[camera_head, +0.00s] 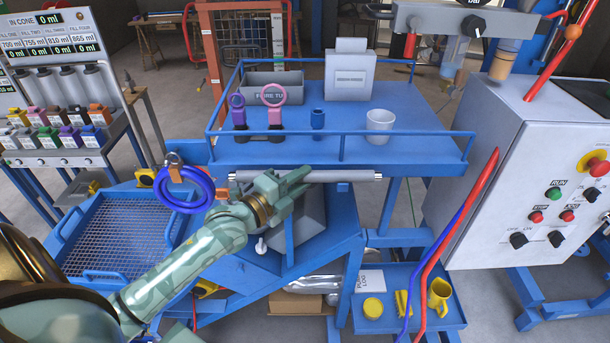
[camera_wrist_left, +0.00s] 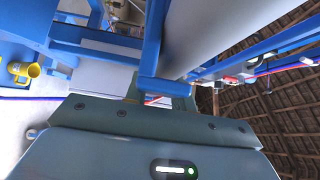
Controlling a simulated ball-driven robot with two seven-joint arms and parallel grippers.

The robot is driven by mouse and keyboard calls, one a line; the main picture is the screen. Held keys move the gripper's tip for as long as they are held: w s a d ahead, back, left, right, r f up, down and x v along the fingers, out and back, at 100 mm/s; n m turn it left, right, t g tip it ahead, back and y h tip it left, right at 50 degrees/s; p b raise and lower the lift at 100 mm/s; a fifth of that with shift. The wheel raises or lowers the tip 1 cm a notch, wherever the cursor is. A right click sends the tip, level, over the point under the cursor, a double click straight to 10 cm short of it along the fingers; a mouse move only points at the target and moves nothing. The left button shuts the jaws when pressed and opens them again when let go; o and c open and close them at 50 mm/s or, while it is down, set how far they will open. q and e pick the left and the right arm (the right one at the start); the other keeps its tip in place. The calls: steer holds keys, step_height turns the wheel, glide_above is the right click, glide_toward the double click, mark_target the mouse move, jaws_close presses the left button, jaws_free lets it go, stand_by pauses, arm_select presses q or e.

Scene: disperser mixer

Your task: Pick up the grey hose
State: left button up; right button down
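The grey hose (camera_head: 345,176) is a straight grey tube with silver ends. It lies level along the front of the blue upper shelf, just below its rail. My left gripper (camera_head: 300,182) is at the hose's left-middle part and hides a stretch of it. Its two fingers look spread with a gap between them. In the left wrist view, a wide grey surface, likely the hose (camera_wrist_left: 215,35), is close past the fingers (camera_wrist_left: 162,100). I cannot tell whether the fingers touch it. My right gripper is not in view.
The blue shelf rail (camera_head: 400,158) runs just above the hose. A blue coiled hose (camera_head: 185,205) hangs to the left. A white cup (camera_head: 380,125) and purple and pink clamps stand on the shelf. Red and blue hoses (camera_head: 457,235) hang right, by the control cabinet (camera_head: 530,180).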

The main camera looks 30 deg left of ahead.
arm_select(q)
jaws_close()
steer(key=shift+r, duration=0.1)
